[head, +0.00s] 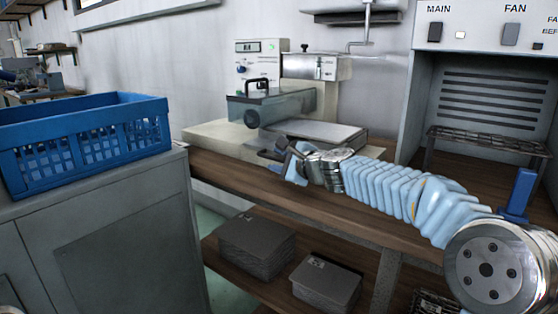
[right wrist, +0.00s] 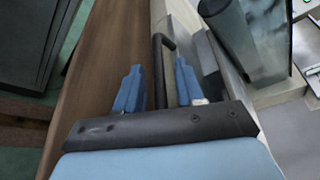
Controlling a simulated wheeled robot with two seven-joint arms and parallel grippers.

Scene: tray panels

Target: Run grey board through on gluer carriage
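The gluer (head: 300,85) stands on the wooden bench, with a clear guard and a roller (head: 253,118) at its front. Its carriage (head: 318,133) shows as a light grey flat top to the right of the guard; I cannot tell whether a separate grey board lies on it. My right gripper (head: 284,158) is at the carriage's front edge. In the right wrist view its two blue fingers (right wrist: 160,85) are apart, with a dark bent handle bar (right wrist: 158,65) between them and gaps visible on both sides. My left gripper is not in view.
A blue crate (head: 85,105) stands on a grey cabinet (head: 120,225) at left. Dark grey stacks (head: 255,245) and (head: 325,282) lie on the lower shelf. A fan cabinet (head: 480,30) with a wire rack (head: 480,140) stands at right. My right arm spans the bench front.

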